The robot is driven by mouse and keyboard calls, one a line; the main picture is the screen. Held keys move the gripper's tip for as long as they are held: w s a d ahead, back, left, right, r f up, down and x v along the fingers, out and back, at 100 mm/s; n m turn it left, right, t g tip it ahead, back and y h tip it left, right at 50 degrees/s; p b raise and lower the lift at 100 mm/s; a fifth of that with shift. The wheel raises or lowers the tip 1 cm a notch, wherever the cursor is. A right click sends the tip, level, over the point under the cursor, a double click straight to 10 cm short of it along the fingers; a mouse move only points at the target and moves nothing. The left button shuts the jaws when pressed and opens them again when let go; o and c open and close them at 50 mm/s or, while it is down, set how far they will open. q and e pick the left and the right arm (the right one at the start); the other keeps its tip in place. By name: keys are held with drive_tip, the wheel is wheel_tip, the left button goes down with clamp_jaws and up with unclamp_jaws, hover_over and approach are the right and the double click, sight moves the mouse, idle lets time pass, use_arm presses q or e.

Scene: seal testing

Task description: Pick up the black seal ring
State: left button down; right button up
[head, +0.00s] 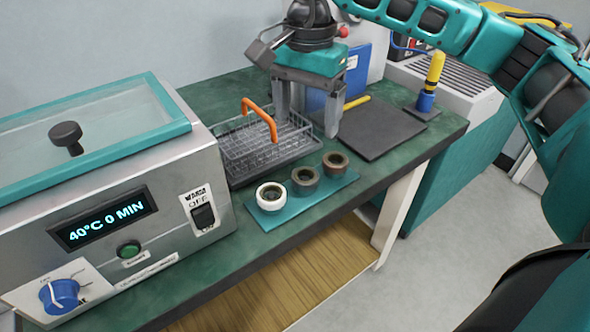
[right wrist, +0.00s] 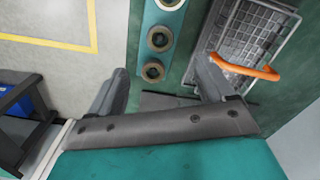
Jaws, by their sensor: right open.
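Three seal rings sit in a row on a small teal plate (head: 267,218). None looks plainly black. In the right wrist view the white ring (right wrist: 168,3) is at the top edge, the middle ring (right wrist: 160,38) below it, and the right-hand ring (right wrist: 153,71) nearest my gripper. My right gripper (head: 306,128) is open and empty, fingers pointing down, above the bench behind the rings. My left gripper is out of view.
A wire basket (head: 240,150) with an orange handle (head: 260,118) stands left of my gripper. A dark flat pad (head: 375,133) lies to the right. The water bath (head: 125,200) reading 40°C 0 MIN fills the left. The bench's front edge runs just before the rings.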

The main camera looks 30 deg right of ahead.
sight(306, 177)
wheel_tip(306, 177, down, 7)
drive_tip(key=shift+s+d+b, duration=0.15)
drive_tip(key=shift+b, duration=0.35)
drive_tip(key=shift+w+d+f+b, duration=0.1)
drive_tip(key=shift+w+f+b, duration=0.1)
drive_tip(key=shift+f, duration=1.15)
drive_tip(key=shift+w+d+f+b, duration=0.1)
drive_tip(key=shift+f+b, duration=0.05)
drive_tip(key=shift+f, duration=1.2)
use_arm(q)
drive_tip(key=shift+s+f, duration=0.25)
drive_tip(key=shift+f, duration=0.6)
use_arm(e)
drive_tip(key=shift+c, duration=0.4)
drive_tip(key=c, duration=1)
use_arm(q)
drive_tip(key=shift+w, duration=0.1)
use_arm(e)
drive_tip(key=shift+c, duration=0.4)
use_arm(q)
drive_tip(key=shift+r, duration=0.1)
use_arm(e)
drive_tip(key=shift+r, duration=0.2)
